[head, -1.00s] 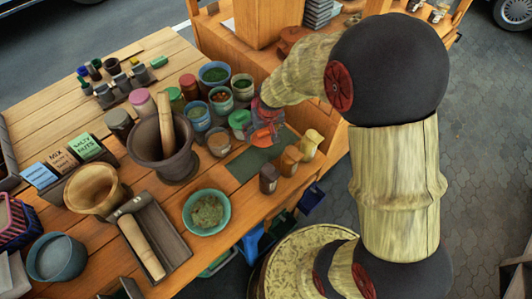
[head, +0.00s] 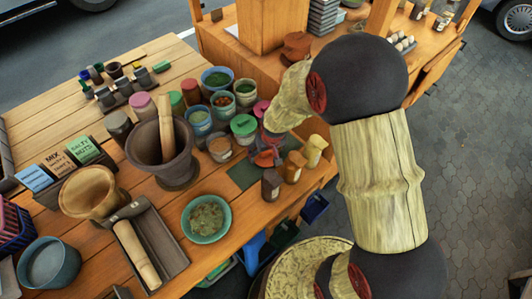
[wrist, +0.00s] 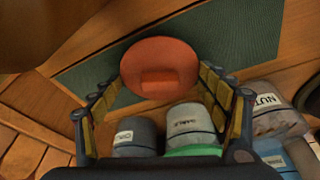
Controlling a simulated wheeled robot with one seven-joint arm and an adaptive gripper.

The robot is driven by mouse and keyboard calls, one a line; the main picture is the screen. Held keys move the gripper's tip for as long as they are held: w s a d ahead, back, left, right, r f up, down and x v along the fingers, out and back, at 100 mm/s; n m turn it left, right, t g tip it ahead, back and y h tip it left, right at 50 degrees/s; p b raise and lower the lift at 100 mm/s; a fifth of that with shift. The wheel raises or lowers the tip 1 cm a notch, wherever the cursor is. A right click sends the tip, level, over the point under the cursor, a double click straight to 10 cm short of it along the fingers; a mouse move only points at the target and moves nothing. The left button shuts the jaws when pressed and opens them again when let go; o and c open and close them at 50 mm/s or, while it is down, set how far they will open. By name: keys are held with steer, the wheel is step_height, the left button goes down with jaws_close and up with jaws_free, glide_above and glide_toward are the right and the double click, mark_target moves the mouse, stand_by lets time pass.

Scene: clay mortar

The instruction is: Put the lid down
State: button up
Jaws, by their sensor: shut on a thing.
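An orange-red round lid (wrist: 160,62) with a small block-shaped grip sits between the fingers of my gripper (wrist: 160,82) in the wrist view. My gripper is shut on it, over or close to the dark green mat (wrist: 245,35). In the head view, my gripper (head: 268,152) is at the mat's right part, behind three small shakers, and only a bit of the lid shows there. I cannot tell whether the lid touches the mat.
Jars with labels (wrist: 190,122) stand close to the fingers. Three small shakers (head: 293,167) stand at the mat's front right. A mortar with pestle (head: 163,155) and a teal bowl (head: 206,218) are to the left. The mat's left part (head: 243,172) is bare.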

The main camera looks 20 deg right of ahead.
steer(key=shift+f, duration=0.15)
steer(key=o, duration=0.9)
steer(key=p+v, duration=0.3)
steer(key=v, duration=0.9)
step_height(320, 180, up, 16)
steer(key=t, duration=0.1)
glide_above(269, 163)
steer(key=s, duration=0.8)
steer(key=shift+t, duration=0.6)
steer(key=s+r, duration=0.2)
steer(key=s, duration=0.2)
steer(key=s+r, duration=0.3)
steer(key=s, duration=0.1)
steer(key=s+r, duration=0.3)
steer(key=s, duration=0.1)
steer(key=shift+r, duration=0.2)
